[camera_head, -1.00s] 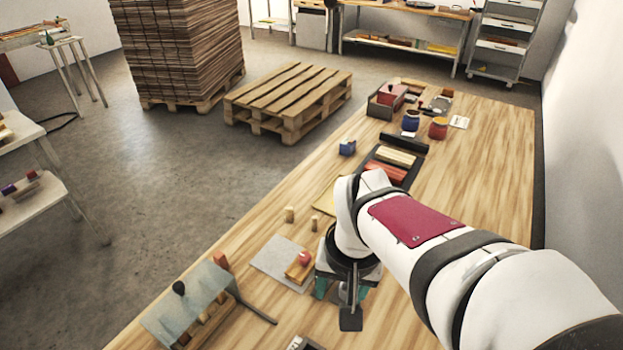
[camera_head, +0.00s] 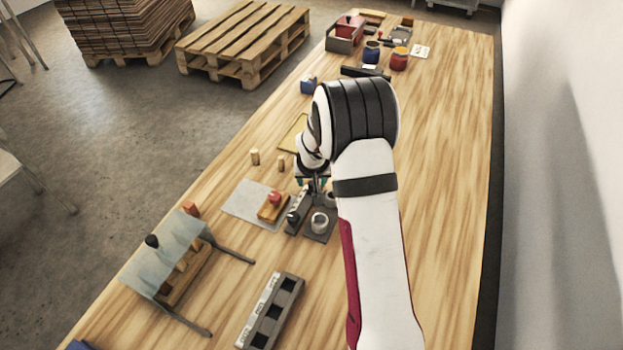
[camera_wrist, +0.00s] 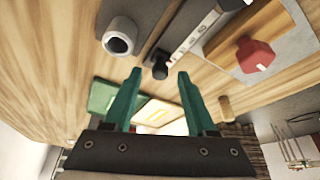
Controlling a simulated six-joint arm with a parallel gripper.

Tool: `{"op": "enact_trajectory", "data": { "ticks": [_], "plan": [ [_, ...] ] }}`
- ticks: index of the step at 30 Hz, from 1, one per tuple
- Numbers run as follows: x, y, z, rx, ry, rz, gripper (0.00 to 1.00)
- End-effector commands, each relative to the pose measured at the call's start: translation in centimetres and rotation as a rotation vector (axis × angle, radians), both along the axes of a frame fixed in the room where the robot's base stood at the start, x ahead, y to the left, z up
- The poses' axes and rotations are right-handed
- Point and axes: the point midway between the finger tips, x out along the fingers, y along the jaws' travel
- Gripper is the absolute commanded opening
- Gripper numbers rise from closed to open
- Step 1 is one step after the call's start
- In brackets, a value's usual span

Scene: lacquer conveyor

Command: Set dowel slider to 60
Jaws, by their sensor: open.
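What looks like the dowel slider (camera_head: 299,207) is a narrow dark bar with a pale marked scale, on the table in the head view. In the wrist view its scale strip (camera_wrist: 192,35) runs up and right from a black knob (camera_wrist: 160,66). A second dark and white part is cut off at the top edge. I cannot read the numbers or tell the setting. My gripper (camera_head: 318,184) is at the far end of the bar, partly hidden by my arm. In the wrist view my gripper (camera_wrist: 159,74) is open, its teal fingers empty, with the black knob just beyond and between the tips.
A grey cup-like cylinder (camera_head: 320,222) on a dark plate stands right of the slider. A red button on a wooden block (camera_head: 272,205) is to the left. A slotted grey rack (camera_head: 270,312) and a clear-topped stand (camera_head: 170,255) are nearer. Table to the right is clear.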

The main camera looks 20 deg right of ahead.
Motion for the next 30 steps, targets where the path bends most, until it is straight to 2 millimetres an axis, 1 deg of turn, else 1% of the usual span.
{"op": "enact_trajectory", "data": {
  "ticks": [3, 9, 14, 18, 19, 30],
  "plan": [
    [0.16, -0.05, -0.41, 0.000, 0.000, 0.001, 0.57],
    [0.16, -0.05, -0.40, 0.000, 0.000, 0.001, 0.57],
    [0.14, -0.04, -0.38, 0.000, 0.000, 0.001, 0.28],
    [0.14, -0.04, -0.37, 0.000, 0.000, 0.001, 0.03],
    [0.14, -0.04, -0.36, 0.000, 0.000, 0.001, 0.00],
    [0.14, -0.03, -0.34, 0.000, 0.000, 0.001, 0.00]
  ]
}}
